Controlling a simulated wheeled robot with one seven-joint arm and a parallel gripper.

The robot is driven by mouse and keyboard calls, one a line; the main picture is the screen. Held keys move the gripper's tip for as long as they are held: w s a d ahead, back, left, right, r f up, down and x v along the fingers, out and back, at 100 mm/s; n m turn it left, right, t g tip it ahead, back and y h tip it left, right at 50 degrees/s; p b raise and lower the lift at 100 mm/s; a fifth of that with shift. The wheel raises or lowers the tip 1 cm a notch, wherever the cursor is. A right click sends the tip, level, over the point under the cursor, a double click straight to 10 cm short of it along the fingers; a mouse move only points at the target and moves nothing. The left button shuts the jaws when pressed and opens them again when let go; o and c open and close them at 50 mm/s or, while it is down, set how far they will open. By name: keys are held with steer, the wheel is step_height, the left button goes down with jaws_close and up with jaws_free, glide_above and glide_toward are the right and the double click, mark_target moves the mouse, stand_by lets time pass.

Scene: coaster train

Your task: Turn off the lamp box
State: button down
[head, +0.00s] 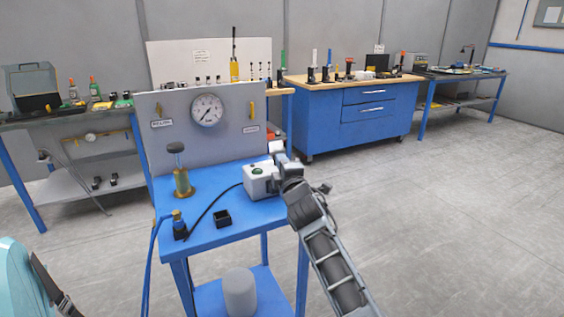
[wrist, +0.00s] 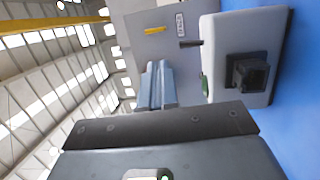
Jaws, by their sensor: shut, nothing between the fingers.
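The lamp box is a small white box (head: 258,188) on the right side of the blue table, with a green round part (head: 257,171) on top. In the wrist view the white box (wrist: 232,35) is at the right, with a square black part (wrist: 248,76) on one face and the green part (wrist: 205,86) at its edge. I cannot tell whether the green part is lit. My gripper (wrist: 158,84) is shut and empty beside the box. In the head view my gripper (head: 279,159) is at the box's far right, and my arm hides part of that side.
Open floor lies to the right.

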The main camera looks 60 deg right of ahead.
steer(key=s+a+r, duration=0.3)
steer(key=s+a, duration=0.2)
steer(key=shift+s+a+p, duration=0.25)
steer(key=shift+s+p, duration=0.05)
steer(key=shift+s, duration=0.1)
steer(key=shift+f, duration=0.1)
stand_by(0.3)
steer(key=s+a+f+m+t+y, duration=0.15)
steer(key=s+a+f+y, duration=0.35)
steer(key=a, duration=0.7)
steer(key=s+a+f+m+y, duration=0.2)
steer(key=s+a+f, duration=0.45)
steer(key=a, duration=0.45)
steer(key=s+a+r+m+y, duration=0.2)
steer(key=s+a, duration=0.3)
steer(key=s, duration=0.5)
steer(key=s+a+r+m+y, duration=0.2)
steer(key=s+a, duration=0.4)
steer(key=s, duration=0.5)
steer(key=shift+s+r+m+g+y, duration=0.2)
steer(key=shift+r+m+g+y, duration=0.15)
steer(key=shift+m+y, duration=0.6)
